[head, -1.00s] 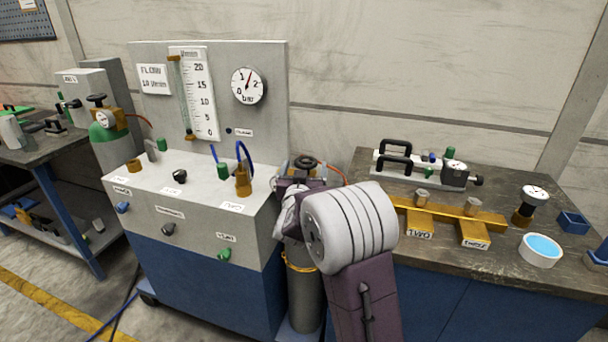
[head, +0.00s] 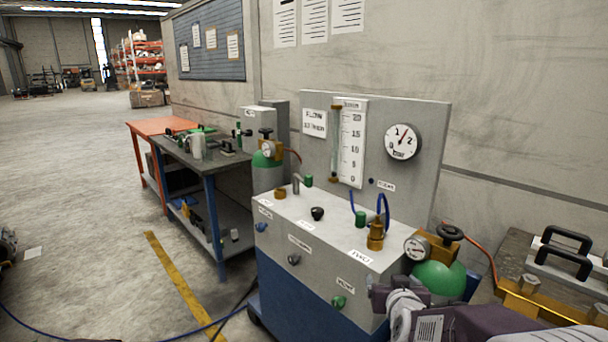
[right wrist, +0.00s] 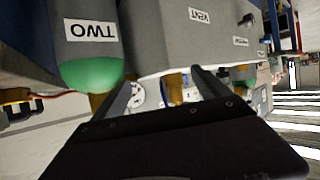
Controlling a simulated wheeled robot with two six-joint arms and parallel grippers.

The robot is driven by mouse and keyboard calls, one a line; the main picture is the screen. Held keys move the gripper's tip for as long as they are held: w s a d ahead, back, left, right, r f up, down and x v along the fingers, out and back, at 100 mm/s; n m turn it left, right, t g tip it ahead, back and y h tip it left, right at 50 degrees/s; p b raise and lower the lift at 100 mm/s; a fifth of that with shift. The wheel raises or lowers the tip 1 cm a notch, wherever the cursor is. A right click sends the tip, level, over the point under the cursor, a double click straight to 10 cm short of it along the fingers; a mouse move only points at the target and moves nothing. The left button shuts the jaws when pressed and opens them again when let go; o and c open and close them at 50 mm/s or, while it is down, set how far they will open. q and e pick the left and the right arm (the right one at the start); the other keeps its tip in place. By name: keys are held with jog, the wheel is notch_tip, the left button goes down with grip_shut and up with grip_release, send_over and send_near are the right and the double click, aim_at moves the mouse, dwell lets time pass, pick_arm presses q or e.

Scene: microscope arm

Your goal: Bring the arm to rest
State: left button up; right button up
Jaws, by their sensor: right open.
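My right arm (head: 470,322) comes in at the bottom right of the head view. Its gripper (head: 378,297) is low at the front right corner of the grey flow bench (head: 300,255), in front of the green-topped cylinder (head: 440,278). In the right wrist view the two fingers of this gripper (right wrist: 163,84) stand apart with nothing held between them. My left gripper is not in view.
The bench carries a flow tube (head: 336,140), a pressure gauge (head: 402,142), valves and blue hoses. A worktable (head: 520,258) with a brass manifold stands right. Another table (head: 220,160) stands left. The floor (head: 90,200) at left is open, with a blue hose along it.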

jog(key=s+a+f+n+g+y, duration=0.1)
jog(key=s+a+f+g, duration=0.3)
jog(key=s+f, duration=0.5)
jog(key=s+a+f+n+g+y, duration=0.1)
jog(key=s+f+g+y, duration=0.1)
jog(key=s+f+g, duration=0.75)
jog(key=s+r+t+p, duration=0.1)
jog(key=s+r+p, duration=0.1)
jog(key=r+p, duration=0.7)
jog(key=s+r+p, duration=0.3)
jog(key=r+p, duration=0.7)
jog(key=r, duration=0.2)
jog(key=shift+t, duration=0.35)
